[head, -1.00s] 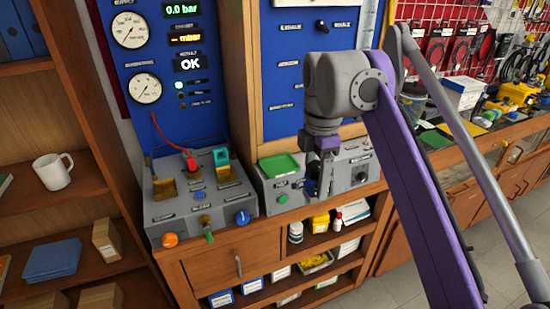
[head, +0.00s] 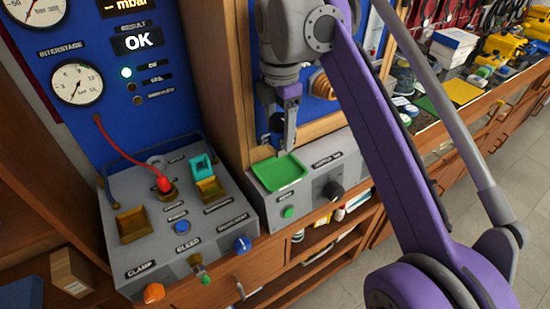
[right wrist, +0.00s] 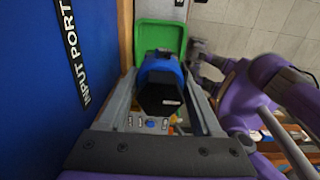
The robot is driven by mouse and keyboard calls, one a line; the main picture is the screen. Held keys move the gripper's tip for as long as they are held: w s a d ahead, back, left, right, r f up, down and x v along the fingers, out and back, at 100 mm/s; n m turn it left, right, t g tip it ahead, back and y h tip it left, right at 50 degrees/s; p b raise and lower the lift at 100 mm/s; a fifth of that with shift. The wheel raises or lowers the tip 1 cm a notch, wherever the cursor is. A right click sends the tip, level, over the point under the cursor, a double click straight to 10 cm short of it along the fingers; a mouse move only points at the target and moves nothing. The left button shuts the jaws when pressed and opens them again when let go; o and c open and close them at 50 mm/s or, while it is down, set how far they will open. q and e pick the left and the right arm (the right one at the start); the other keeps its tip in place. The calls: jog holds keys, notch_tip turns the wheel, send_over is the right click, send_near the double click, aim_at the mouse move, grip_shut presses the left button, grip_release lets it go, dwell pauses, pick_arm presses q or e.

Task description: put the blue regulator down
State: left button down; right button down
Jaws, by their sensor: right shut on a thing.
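My right gripper (head: 283,140) points down above the back edge of the green tray (head: 290,184). It is shut on the blue regulator (head: 275,128), which is partly hidden by the fingers in the head view. In the right wrist view the regulator (right wrist: 161,74), blue with a black end, sits between the two fingers. The green tray (right wrist: 160,37) shows beyond it. I cannot tell the exact gap between regulator and tray. My left gripper is not in view.
The tray is on a grey box with a green button (head: 288,212) and a black knob (head: 332,190). A grey test bench (head: 150,240) with a red plug (head: 164,184) stands to the left. A wooden post (head: 222,85) rises close behind the gripper.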

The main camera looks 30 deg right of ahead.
aim_at(280, 119)
jog(key=f, duration=0.3)
jog(key=shift+s, duration=0.3)
jog(key=shift+w+f+b, duration=0.15)
jog(key=shift+f+b, duration=0.55)
jog(key=shift+f, duration=1.45)
jog(key=shift+f, duration=0.1)
jog(key=shift+c, duration=0.3)
grip_release()
notch_tip(280, 119, up, 12)
jog(key=p, duration=0.3)
